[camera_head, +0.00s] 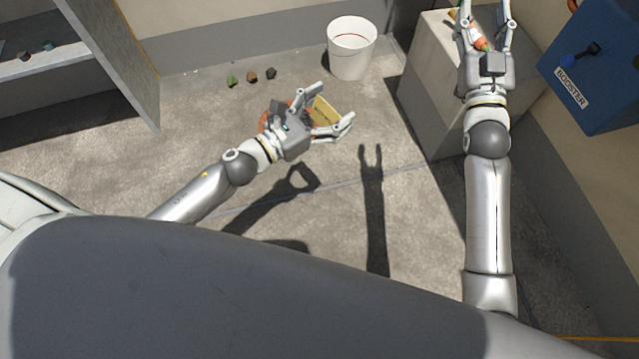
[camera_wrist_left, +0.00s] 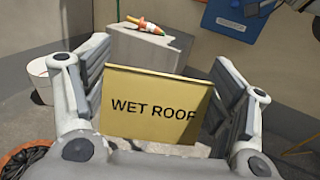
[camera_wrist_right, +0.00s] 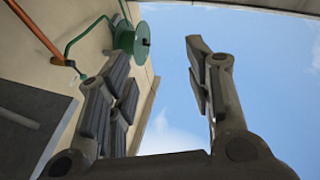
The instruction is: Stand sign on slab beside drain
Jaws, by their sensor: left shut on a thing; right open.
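The yellow sign (camera_head: 324,111) reads WET ROOF in the left wrist view (camera_wrist_left: 155,105). My left gripper (camera_head: 333,107) is shut on it; its fingers flank the sign, which looks raised above the concrete slab (camera_head: 210,135). The orange-brown round drain (camera_head: 265,121) lies just left of my left gripper, partly hidden by the hand. Its edge also shows at lower left of the left wrist view (camera_wrist_left: 22,155). My right gripper (camera_head: 487,18) is open and empty, above the grey block at the upper right; only sky, wall and pipes show around its fingers (camera_wrist_right: 160,75).
A white bucket (camera_head: 350,52) stands at the back. Small green, brown and dark lumps (camera_head: 252,77) lie left of it. An orange, white and green item (camera_wrist_left: 146,24) lies on the grey block (camera_wrist_left: 140,48). A blue box (camera_head: 597,65) is at right. The slab's front middle is clear.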

